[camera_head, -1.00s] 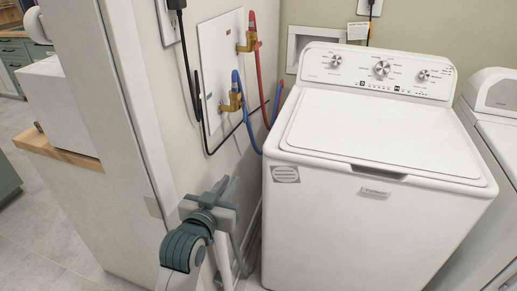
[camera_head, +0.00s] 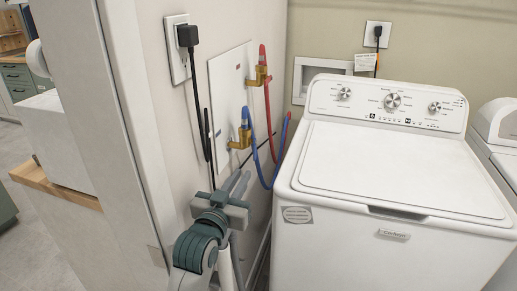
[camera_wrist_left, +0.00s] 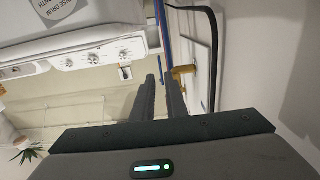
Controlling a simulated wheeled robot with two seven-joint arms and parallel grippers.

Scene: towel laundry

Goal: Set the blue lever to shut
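The blue lever (camera_head: 245,116) is on the lower brass valve (camera_head: 241,138) of the white wall panel (camera_head: 229,95), with a blue hose running from the valve. My left gripper (camera_head: 237,181) is below this valve, apart from it, with its fingers pointing up toward it. In the left wrist view the two fingers (camera_wrist_left: 161,82) are parted with nothing between them, so it is open. A brass valve (camera_wrist_left: 184,70) shows just beyond the right finger there; its lever is not clear. My right gripper is out of view.
A red-levered brass valve (camera_head: 261,75) sits above, with a red hose (camera_head: 269,115). A black cord (camera_head: 203,100) hangs from the outlet, left of the panel. The white washer (camera_head: 400,170) stands close on the right, leaving a narrow gap along the wall.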

